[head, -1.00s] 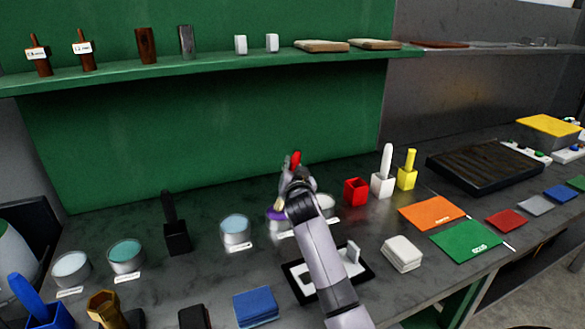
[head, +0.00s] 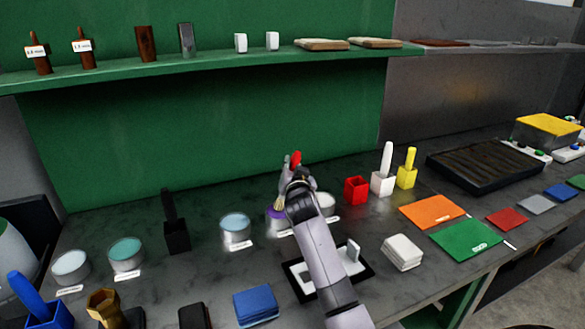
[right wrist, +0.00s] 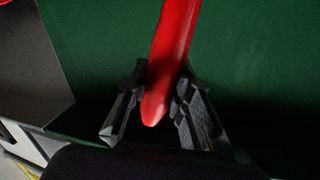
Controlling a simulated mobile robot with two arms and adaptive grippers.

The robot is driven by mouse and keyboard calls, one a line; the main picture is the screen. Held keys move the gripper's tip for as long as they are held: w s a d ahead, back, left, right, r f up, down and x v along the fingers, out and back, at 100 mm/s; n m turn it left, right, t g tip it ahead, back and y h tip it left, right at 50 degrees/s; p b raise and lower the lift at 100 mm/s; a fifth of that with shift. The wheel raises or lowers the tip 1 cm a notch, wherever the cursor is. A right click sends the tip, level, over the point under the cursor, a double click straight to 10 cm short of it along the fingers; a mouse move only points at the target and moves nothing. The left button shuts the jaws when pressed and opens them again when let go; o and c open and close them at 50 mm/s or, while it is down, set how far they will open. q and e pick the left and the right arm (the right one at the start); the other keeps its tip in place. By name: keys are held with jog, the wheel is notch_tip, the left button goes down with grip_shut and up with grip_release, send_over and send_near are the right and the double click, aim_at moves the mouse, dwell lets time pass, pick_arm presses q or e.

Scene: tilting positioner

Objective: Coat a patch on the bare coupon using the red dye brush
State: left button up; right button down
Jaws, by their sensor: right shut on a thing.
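My right gripper (head: 298,180) is shut on the red dye brush. The brush's red handle (head: 295,158) sticks up above the gripper, and its pale bristles show just left of the wrist, over or at a purple pot (head: 273,214); I cannot tell whether they touch it. In the right wrist view the red handle (right wrist: 173,60) lies between the two fingers (right wrist: 158,105). The red brush holder (head: 356,191) stands empty to the right. A white panel in a black frame (head: 368,271) lies in front, partly hidden by my arm; I cannot tell whether it is the bare coupon. My left gripper is out of view.
White (head: 382,184) and yellow (head: 406,178) holders with brushes stand right of the red one. Several pots, including a light blue one (head: 236,232), line the left. Orange (head: 432,211) and green (head: 465,241) sheets lie right.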

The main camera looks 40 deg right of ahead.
aim_at(293, 155)
jog(key=shift+f, duration=0.35)
dwell(0.7)
notch_tip(293, 155, up, 7)
jog(key=p, duration=0.5)
jog(key=shift+r+p, duration=0.15)
jog(key=shift+p, duration=0.25)
dwell(0.7)
